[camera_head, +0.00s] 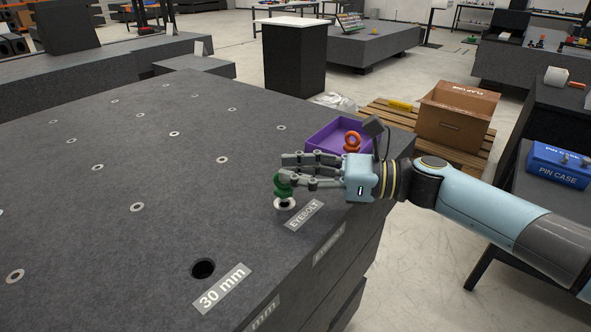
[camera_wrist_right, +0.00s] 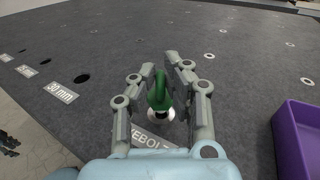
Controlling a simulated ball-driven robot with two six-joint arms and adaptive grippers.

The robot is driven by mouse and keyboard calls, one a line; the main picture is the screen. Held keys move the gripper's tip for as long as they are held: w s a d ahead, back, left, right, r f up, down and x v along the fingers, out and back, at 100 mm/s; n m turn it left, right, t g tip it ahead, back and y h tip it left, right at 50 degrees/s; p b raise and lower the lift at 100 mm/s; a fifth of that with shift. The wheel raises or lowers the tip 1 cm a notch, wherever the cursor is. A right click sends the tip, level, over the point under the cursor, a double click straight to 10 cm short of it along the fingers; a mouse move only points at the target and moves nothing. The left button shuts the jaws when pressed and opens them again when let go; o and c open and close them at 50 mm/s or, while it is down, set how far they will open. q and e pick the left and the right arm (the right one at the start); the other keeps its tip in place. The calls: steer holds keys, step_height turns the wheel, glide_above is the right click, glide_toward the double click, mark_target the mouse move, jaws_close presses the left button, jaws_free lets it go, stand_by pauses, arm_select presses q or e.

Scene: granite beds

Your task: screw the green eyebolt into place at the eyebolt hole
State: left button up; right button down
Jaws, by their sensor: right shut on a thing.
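The green eyebolt (camera_head: 283,187) stands upright at the eyebolt hole (camera_head: 285,204), a light-ringed hole beside the EYEBOLT label (camera_head: 305,214) near the bed's right edge. My right gripper (camera_head: 284,176) reaches in from the right and is shut on the eyebolt's ring. In the right wrist view the green eyebolt (camera_wrist_right: 160,92) sits between the fingers of my right gripper (camera_wrist_right: 161,75), over the pale ring of the hole (camera_wrist_right: 161,114). The eyebolt's threaded shank is hidden, so how deep it sits cannot be told.
A purple tray (camera_head: 331,134) stands on the bed just behind my right gripper, with an orange eyebolt (camera_head: 352,141) in or by it. A dark 30 mm hole (camera_head: 203,268) lies nearer the front. The bed's left part is clear. A cardboard box (camera_head: 456,115) stands on a pallet beyond.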

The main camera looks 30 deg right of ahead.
steer(key=shift+f+b, duration=0.9)
steer(key=shift+f, duration=0.3)
steer(key=c, duration=1.3)
jaws_free()
steer(key=shift+p+v, duration=0.45)
steer(key=shift+v, duration=2.1)
